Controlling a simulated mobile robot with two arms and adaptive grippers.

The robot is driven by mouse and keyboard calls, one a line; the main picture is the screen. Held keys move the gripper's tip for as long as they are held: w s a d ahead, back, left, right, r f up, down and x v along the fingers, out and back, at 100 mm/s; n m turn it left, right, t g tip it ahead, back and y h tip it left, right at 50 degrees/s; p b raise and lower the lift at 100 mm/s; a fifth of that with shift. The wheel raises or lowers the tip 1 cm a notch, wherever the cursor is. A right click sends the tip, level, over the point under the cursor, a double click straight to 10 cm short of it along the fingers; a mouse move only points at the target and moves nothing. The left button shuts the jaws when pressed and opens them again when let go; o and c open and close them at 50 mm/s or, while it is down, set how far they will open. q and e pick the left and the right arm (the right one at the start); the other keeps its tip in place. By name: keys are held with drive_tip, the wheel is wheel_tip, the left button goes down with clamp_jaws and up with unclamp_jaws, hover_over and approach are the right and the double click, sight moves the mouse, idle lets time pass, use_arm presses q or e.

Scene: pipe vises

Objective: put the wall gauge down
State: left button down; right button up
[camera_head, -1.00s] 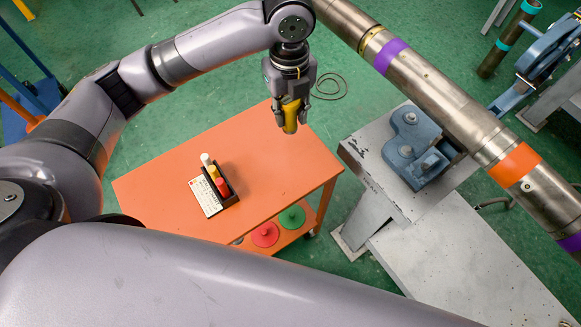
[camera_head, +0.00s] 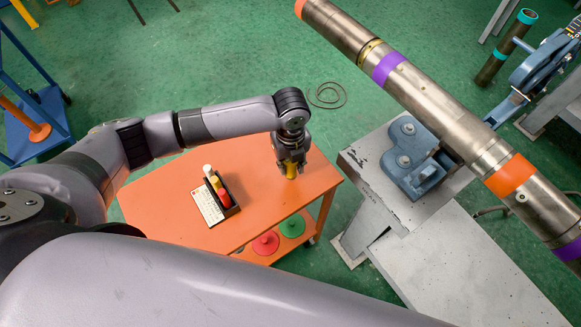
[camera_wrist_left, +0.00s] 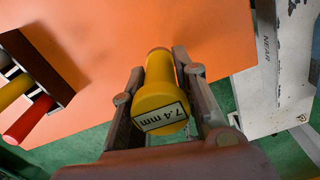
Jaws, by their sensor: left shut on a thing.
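The wall gauge is a yellow cylinder (camera_head: 291,171) with a wider head. In the left wrist view its label reads "7.4 mm" on the yellow gauge (camera_wrist_left: 162,95). My left gripper (camera_head: 290,163) is shut on it, with one finger on each side; the left gripper also shows in the wrist view (camera_wrist_left: 160,85). The gauge points down at the right part of the orange cart top (camera_head: 250,215). I cannot tell whether its lower end touches the top. My right gripper is not in view.
A dark rack (camera_head: 222,194) with white, yellow and red pieces stands on the cart, beside a white printed card (camera_head: 207,203). Red (camera_head: 265,243) and green (camera_head: 292,222) discs lie on the lower shelf. A blue vise (camera_head: 412,160) and long pipe (camera_head: 430,100) are at right.

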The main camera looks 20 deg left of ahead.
sight(291, 170)
use_arm(q)
drive_tip(key=shift+f, duration=1.4)
drive_tip(key=shift+f, duration=0.2)
drive_tip(key=c, duration=1.3)
unclamp_jaws()
drive_tip(key=shift+r, duration=0.1)
wheel_tip(291, 170, up, 12)
drive_tip(key=shift+r+b, duration=0.15)
drive_tip(key=shift+b, duration=0.4)
